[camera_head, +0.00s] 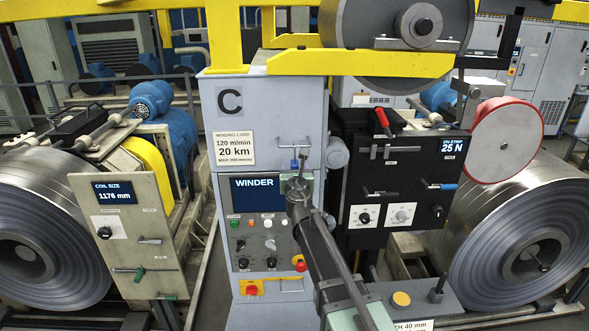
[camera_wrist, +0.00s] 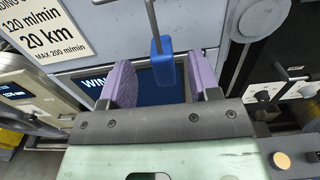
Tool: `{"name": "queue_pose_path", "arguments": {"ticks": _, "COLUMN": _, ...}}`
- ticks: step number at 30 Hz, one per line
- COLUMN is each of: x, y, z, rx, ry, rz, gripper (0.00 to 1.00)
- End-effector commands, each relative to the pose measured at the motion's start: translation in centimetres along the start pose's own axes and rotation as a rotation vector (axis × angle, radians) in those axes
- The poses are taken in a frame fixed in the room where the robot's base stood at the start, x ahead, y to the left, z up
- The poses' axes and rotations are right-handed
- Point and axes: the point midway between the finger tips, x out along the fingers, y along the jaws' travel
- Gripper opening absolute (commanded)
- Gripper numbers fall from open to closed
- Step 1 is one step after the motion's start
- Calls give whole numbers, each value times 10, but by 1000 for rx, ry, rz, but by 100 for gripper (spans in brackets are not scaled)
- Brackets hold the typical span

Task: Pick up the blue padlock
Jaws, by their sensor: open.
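The blue padlock (camera_wrist: 162,62) hangs from a thin grey rod in the wrist view, in front of the grey winder cabinet. A small blue part of it also shows in the head view (camera_head: 294,164), just above my gripper (camera_head: 298,187). In the wrist view my gripper (camera_wrist: 161,82) is open, with purple pads at left and right. The padlock appears between the pads, nearer their far ends, with a gap on each side. Its exact depth between the pads is hard to tell. My arm hides part of the panel below.
The cabinet (camera_head: 222,155) carries a WINDER screen (camera_head: 258,195) right behind the padlock, with knobs and buttons below. A black control box (camera_head: 400,185) with levers stands to the right. Steel coils (camera_head: 48,235) lie at both sides. A yellow beam (camera_head: 360,64) crosses above.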

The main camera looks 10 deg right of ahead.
Motion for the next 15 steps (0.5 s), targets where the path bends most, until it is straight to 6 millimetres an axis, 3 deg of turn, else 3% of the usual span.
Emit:
{"name": "queue_pose_path", "arguments": {"ticks": 7, "x": 46, "y": 0, "z": 0, "rx": 1, "ry": 0, "rz": -1, "gripper": 56}}
{"name": "queue_pose_path", "arguments": {"ticks": 14, "x": 48, "y": -1, "z": 0, "rx": 1, "ry": 0, "rz": -1, "gripper": 56}}
{"name": "queue_pose_path", "arguments": {"ticks": 15, "x": 48, "y": -1, "z": 0, "rx": 1, "ry": 0, "rz": -1, "gripper": 52}}
